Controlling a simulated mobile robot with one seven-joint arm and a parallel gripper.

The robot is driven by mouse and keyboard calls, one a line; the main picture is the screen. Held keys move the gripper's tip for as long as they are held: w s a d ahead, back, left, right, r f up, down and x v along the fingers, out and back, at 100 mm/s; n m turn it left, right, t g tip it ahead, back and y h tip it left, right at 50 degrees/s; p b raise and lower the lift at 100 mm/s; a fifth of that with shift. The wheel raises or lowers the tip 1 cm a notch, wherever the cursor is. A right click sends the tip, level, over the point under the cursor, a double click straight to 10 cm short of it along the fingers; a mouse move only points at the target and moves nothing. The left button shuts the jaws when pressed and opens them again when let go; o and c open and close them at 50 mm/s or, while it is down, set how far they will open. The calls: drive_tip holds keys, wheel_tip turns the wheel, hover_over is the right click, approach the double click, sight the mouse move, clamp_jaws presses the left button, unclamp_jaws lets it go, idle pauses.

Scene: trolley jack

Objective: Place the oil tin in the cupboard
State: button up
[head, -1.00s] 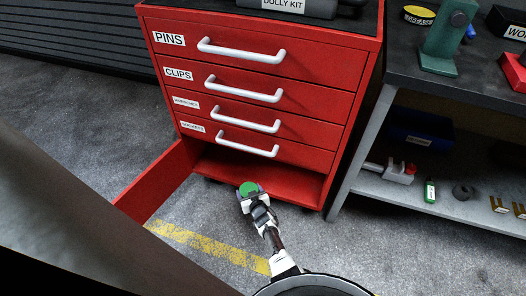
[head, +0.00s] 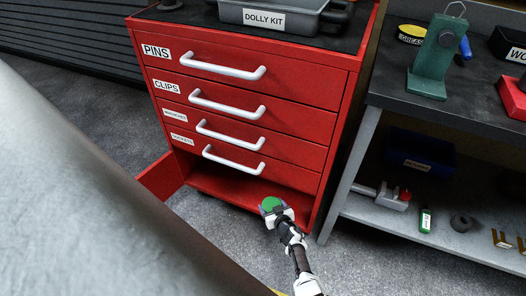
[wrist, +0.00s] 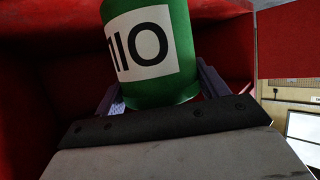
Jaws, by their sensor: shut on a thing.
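The oil tin is green with a white label; in the wrist view the tin (wrist: 178,85) stands between the fingers, and its lettering looks mirrored or turned over. In the head view the green tin (head: 271,203) shows as a round end at the front of the cupboard opening. My gripper (head: 277,210) is shut on it; in the wrist view my gripper (wrist: 160,95) has a finger on each side of the tin. The cupboard (head: 230,188) is the open red bottom compartment under the drawers, and its door (head: 163,178) is swung out to the left. The wrist view shows red walls around the tin.
Drawers (head: 240,100) with white handles sit above the opening. A grey dolly kit tray (head: 285,18) is on top. To the right stands a workbench (head: 440,110) with a lower shelf (head: 400,220) holding several small items. A large blurred grey surface fills the lower left.

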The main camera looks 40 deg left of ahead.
drive_tip(key=b+x, duration=0.4)
drive_tip(key=x, duration=0.1)
drive_tip(key=r+b+x, duration=0.1)
drive_tip(key=b+x, duration=0.3)
drive_tip(key=x, duration=0.1)
drive_tip(key=a+r+b+x, duration=0.1)
drive_tip(key=b+x, duration=0.3)
drive_tip(key=x, duration=0.1)
drive_tip(key=shift+w+a+r+b, duration=0.1)
drive_tip(key=shift+w+a+b, duration=0.15)
drive_tip(key=shift+b, duration=0.1)
drive_tip(key=shift+d, duration=0.1)
drive_tip(key=o, duration=1.2)
